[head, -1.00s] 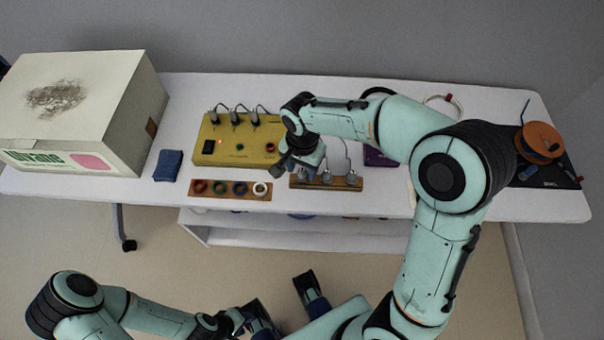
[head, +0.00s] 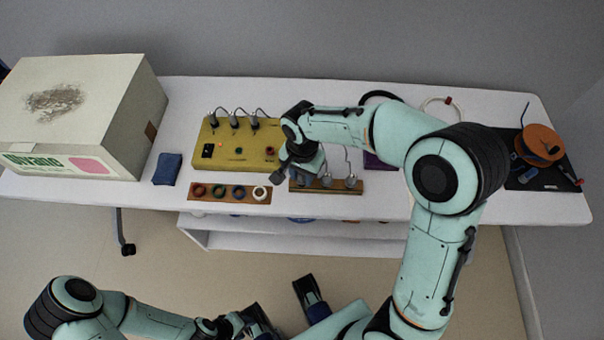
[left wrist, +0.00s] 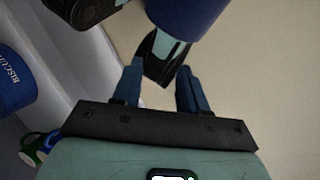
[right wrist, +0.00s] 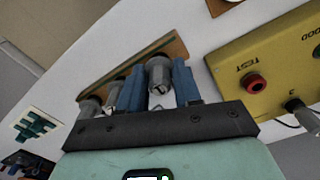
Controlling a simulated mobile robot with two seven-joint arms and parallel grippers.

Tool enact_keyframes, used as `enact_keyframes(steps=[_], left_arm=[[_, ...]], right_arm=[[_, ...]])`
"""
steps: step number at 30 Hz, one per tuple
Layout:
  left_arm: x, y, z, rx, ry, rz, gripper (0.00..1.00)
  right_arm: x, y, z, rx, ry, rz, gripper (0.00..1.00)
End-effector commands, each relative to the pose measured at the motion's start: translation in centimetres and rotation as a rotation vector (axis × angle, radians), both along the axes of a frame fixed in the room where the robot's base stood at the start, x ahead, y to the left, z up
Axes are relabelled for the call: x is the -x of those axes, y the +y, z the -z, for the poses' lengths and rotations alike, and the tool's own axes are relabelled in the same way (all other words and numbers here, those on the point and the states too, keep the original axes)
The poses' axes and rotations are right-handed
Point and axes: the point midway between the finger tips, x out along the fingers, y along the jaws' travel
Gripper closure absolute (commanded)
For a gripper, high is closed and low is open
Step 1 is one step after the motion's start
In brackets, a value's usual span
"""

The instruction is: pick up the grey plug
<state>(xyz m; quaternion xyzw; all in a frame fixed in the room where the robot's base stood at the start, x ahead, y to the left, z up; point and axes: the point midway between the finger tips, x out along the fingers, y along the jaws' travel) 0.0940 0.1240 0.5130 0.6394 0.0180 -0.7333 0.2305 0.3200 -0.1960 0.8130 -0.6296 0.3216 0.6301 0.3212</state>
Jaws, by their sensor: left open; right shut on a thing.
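The grey plug (right wrist: 158,76) is between the fingers of my right gripper (right wrist: 158,85), which is shut on it. It is at the wooden rack (right wrist: 177,50); I cannot tell whether it is still seated there. Two more grey plugs with cords stand in the rack, one of them (head: 350,181) at its right end in the head view. In the head view my right gripper (head: 297,178) covers the rack's left end and hides the held plug. My left gripper (left wrist: 153,88) is open and empty, low in front of the table.
A yellow test box (head: 236,155) with sockets and plugged cords stands behind the rack. A board with coloured rings (head: 230,200) lies left of it. A blue block (head: 167,169) and a large carton (head: 75,110) are further left. An orange spool (head: 541,142) is at the right.

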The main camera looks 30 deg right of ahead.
Motion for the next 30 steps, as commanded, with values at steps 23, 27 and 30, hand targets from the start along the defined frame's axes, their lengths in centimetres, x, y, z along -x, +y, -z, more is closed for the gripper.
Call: enact_keyframes(steps=[23,27,30], left_arm=[[0.8,0.0,-2.8,0.006,0.037,0.008,0.57],[0.7,0.0,-3.1,0.005,0.036,0.008,0.57],[0.7,0.0,-3.1,0.005,0.036,0.008,0.57]], right_arm=[[-0.1,0.0,-17.6,-0.001,-0.004,0.000,0.98],[0.0,0.0,-19.0,0.000,-0.002,0.000,0.98],[0.0,0.0,-19.4,0.000,-0.002,0.000,0.98]])
